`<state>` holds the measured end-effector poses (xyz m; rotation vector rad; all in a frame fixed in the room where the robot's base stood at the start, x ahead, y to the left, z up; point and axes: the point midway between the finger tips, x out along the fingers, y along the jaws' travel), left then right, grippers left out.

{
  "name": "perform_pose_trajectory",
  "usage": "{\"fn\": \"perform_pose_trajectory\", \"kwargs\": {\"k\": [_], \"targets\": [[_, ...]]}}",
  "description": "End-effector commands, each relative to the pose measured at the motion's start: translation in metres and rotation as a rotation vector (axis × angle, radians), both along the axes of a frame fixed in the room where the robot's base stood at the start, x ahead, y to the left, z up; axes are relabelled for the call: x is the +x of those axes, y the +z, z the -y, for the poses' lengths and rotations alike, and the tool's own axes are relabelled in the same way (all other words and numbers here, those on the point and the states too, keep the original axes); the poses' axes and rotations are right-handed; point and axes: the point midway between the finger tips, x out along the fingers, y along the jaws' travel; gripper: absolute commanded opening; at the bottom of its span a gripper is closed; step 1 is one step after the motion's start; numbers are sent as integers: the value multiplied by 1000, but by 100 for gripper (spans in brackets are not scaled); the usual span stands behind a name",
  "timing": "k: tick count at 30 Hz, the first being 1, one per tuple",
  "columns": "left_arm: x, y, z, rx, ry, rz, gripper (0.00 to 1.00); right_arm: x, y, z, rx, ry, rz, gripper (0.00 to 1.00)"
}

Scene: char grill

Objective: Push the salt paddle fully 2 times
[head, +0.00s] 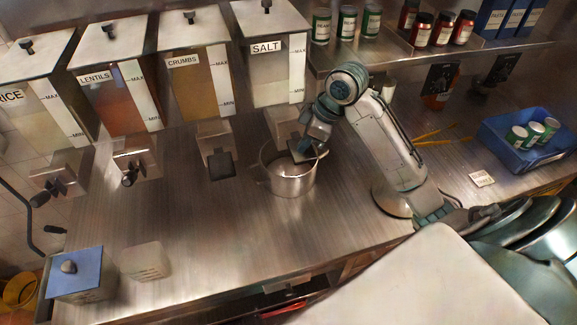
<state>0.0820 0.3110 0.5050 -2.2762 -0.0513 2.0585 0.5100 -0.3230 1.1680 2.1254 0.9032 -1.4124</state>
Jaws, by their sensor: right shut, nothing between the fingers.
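The salt dispenser (270,92) hangs in the upper middle, with a white SALT label and a MAX/MIN window strip. Its paddle below (299,146) is partly hidden by my right gripper (303,148). My right gripper points down at the paddle, over the pot; it is shut with nothing in it. I cannot tell whether it presses the paddle or only stands beside it. A steel pot (290,184) stands on the counter under the salt outlet. My left gripper is not in view.
Crumbs (196,80), lentils (112,95) and rice (35,110) dispensers stand left of the salt. A blue-lidded box (75,270) is at front left. A blue crate (535,155) with cans is at right. The counter left of the pot is mostly free.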

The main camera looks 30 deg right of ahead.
Motion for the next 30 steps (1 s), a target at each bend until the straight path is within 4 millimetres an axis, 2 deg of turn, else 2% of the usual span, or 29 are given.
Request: {"fn": "perform_pose_trajectory", "kwargs": {"k": [5,15,30], "targets": [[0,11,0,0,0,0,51,0,14,0,-1,0,1,0],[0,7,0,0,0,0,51,1,31,0,-1,0,4,0],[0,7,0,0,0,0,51,0,33,0,0,0,3,0]]}}
